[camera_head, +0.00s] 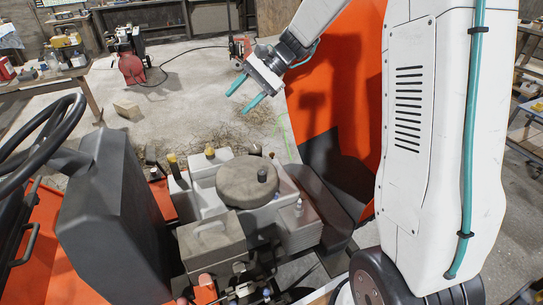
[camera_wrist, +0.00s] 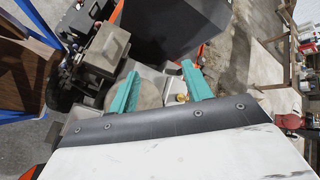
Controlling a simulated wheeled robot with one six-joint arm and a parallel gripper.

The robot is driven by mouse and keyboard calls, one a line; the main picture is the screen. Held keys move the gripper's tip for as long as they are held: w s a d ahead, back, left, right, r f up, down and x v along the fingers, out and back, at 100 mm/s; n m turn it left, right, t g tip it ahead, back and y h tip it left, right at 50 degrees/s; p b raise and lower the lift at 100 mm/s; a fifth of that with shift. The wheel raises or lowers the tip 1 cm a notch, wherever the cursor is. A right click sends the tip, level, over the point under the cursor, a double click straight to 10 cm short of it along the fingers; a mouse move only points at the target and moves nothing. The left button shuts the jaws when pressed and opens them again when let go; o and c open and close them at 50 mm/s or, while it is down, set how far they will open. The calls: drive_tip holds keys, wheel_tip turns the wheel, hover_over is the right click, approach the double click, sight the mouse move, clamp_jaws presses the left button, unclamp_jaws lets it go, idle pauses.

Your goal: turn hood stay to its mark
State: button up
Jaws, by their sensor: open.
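I cannot pick out the hood stay or its mark with certainty. A large orange panel (camera_head: 340,75), which looks like the hood, stands upright behind my arm in the head view. A thin green line (camera_head: 283,135) shows beside its left edge; I cannot tell what it is. My gripper (camera_head: 240,101) has two teal fingers, spread apart with nothing between them. It hangs left of the orange panel, above and beyond the engine parts. In the wrist view, my open gripper (camera_wrist: 160,70) shows with the round grey engine cover (camera_wrist: 150,92) beyond its fingers.
The grey engine block with its round cover (camera_head: 248,181) fills the lower middle. A dark console (camera_head: 118,215) and a black steering wheel (camera_head: 40,130) stand at left. A workbench (camera_head: 45,82) and a red-wheeled machine (camera_head: 131,68) are behind.

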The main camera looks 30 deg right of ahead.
drive_tip(key=s+a+r+n+g+h, duration=0.1)
drive_tip(key=s+r+n+h, duration=0.25)
drive_tip(key=s, duration=1.05)
drive_tip(key=s+r+n+h, duration=0.2)
drive_tip(key=s+n+h, duration=0.25)
drive_tip(key=s, duration=0.85)
drive_tip(key=s+d+f+n+t+h, duration=0.1)
drive_tip(key=s+d+f+n+h, duration=0.15)
drive_tip(key=s, duration=0.65)
drive_tip(key=w+d+r+m+y, duration=0.1)
drive_tip(key=w+r+m, duration=0.2)
drive_tip(key=w, duration=0.7)
drive_tip(key=w+d+r+m+y, duration=0.1)
drive_tip(key=w+r+m, duration=0.2)
drive_tip(key=w, duration=0.6)
drive_tip(key=m+y, duration=0.2)
drive_tip(key=m, duration=1.5)
hover_over(272, 154)
wheel_tip(272, 154, down, 38)
drive_tip(key=f+m, duration=0.1)
drive_tip(key=f, duration=0.5)
drive_tip(key=f+m, duration=0.1)
drive_tip(key=f, duration=0.5)
drive_tip(key=w+f+m, duration=0.1)
drive_tip(key=f, duration=0.5)
drive_tip(key=shift+d+f+t+y, duration=0.15)
drive_tip(key=shift+f+t+y, duration=0.1)
drive_tip(key=shift+t+y, duration=0.15)
